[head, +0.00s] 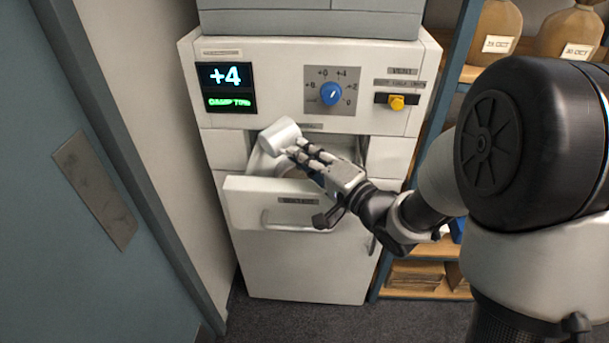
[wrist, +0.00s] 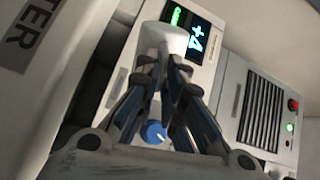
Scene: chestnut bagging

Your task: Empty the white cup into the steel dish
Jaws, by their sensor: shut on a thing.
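My gripper (head: 296,152) is shut on the white cup (head: 279,135) and holds it above the open drawer of the white machine. The cup lies tilted well over. I cannot see into it or tell whether anything is inside. In the wrist view the cup (wrist: 165,38) sits between the fingertips of my gripper (wrist: 164,62). A rounded pale grey shape (head: 262,163) shows inside the drawer below the cup. It may be the steel dish, but it is mostly hidden by the cup, my gripper and the drawer front.
The drawer front (head: 245,205) stands out from the machine. Shelves with labelled brown sacks (head: 495,28) stand at right. A blue-grey door (head: 60,230) is at left.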

